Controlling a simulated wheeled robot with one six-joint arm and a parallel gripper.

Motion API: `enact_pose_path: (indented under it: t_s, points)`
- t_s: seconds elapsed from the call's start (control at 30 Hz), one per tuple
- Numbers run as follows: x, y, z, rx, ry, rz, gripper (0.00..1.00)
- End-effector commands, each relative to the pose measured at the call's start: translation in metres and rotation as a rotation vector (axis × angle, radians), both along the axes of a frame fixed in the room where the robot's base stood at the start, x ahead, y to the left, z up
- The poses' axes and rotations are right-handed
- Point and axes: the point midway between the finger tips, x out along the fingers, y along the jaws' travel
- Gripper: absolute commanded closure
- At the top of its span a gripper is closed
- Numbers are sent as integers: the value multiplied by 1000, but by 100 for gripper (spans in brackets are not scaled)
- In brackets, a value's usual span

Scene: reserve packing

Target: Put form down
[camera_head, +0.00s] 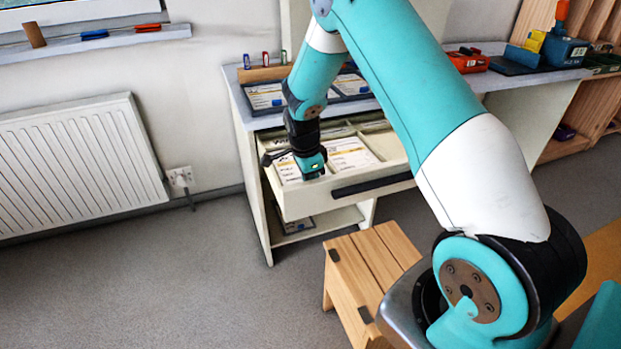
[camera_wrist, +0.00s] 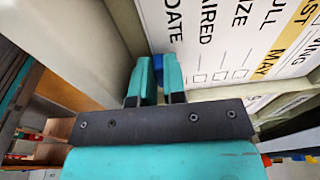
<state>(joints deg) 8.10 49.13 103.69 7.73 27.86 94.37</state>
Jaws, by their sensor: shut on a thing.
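My gripper (camera_head: 312,168) points down at the left part of the open drawer (camera_head: 300,205). A white printed form (camera_head: 287,168) with a yellow strip lies flat there, partly hidden by the gripper. In the wrist view, the fingers (camera_wrist: 157,80) are closed around a small blue piece at the edge of the form (camera_wrist: 225,40), which shows checkboxes and print. Whether the form touches the drawer floor cannot be told. Another form (camera_head: 350,153) lies in the compartment to the right, past a thin divider (camera_wrist: 225,94).
The desk top (camera_head: 240,100) above the drawer holds trays with more forms (camera_head: 265,96). A wooden stool (camera_head: 365,262) stands in front of the drawer. A radiator (camera_head: 80,165) is on the left wall. The grey floor at left is clear.

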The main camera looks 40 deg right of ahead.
Motion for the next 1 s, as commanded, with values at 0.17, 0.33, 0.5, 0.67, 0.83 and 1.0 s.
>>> enact_pose_path:
  t_s: [0.17, 0.33, 0.5, 0.67, 0.83, 1.0]
  points:
    - [0, 0, 0, 0, -1, 0, 100]
    - [0, 0, -1, 0, -1, 0, 78]
    - [0, 0, -1, 0, -1, 0, 78]
    - [1, 0, 6, -1, -3, 0, 78]
    - [3, 3, 35, -2, -6, 0, 78]
    - [4, 8, 74, -1, -7, 1, 78]
